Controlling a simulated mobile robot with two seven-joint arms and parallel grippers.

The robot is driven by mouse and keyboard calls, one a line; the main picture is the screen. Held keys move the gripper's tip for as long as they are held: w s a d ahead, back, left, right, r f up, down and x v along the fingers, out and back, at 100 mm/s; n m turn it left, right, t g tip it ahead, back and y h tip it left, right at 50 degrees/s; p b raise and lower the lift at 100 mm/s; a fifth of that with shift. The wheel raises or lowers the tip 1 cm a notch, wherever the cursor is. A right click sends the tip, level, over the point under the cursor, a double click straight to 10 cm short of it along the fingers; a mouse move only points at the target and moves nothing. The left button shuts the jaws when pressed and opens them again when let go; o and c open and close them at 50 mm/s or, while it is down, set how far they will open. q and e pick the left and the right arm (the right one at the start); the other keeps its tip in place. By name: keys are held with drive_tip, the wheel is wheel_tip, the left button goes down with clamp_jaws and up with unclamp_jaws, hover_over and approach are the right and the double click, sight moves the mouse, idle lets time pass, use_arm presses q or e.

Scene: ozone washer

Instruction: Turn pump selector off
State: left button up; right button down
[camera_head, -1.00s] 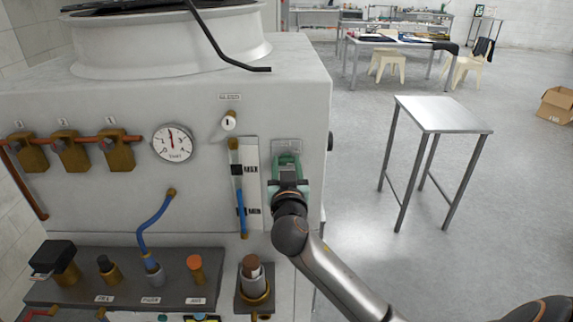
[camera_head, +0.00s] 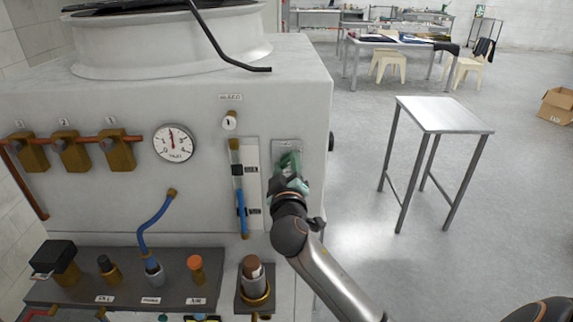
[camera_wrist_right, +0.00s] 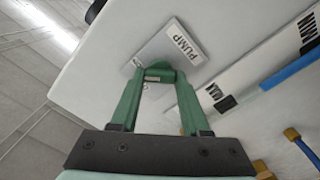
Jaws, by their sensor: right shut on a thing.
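The pump selector sits on a small grey plate (camera_head: 288,147) at the right side of the machine's front panel. In the right wrist view the plate (camera_wrist_right: 150,50) carries a white PUMP label (camera_wrist_right: 183,44). My right gripper (camera_head: 290,160) has green fingers and is at the plate. In the right wrist view its fingertips (camera_wrist_right: 160,72) meet around the selector, which they mostly hide. The gripper is tilted relative to the panel. The selector's exact setting cannot be read. My left gripper is not in view.
A level tube (camera_head: 240,190) with a blue lower part is just left of the right gripper. A dial gauge (camera_head: 174,143) and brass valves (camera_head: 70,153) are further left. A metal side table (camera_head: 440,115) stands on open floor to the right.

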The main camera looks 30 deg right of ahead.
drive_tip(key=n, duration=0.4)
drive_tip(key=shift+f+n, duration=0.1)
drive_tip(key=shift+n, duration=0.2)
drive_tip(key=shift+f+n, duration=0.1)
drive_tip(key=shift+n, duration=2.4)
drive_tip(key=shift+c, duration=1.9)
unclamp_jaws()
drive_tip(key=shift+a, duration=0.15)
drive_tip(key=b+v, duration=0.2)
drive_tip(key=v, duration=1)
drive_tip(key=shift+s, duration=0.25)
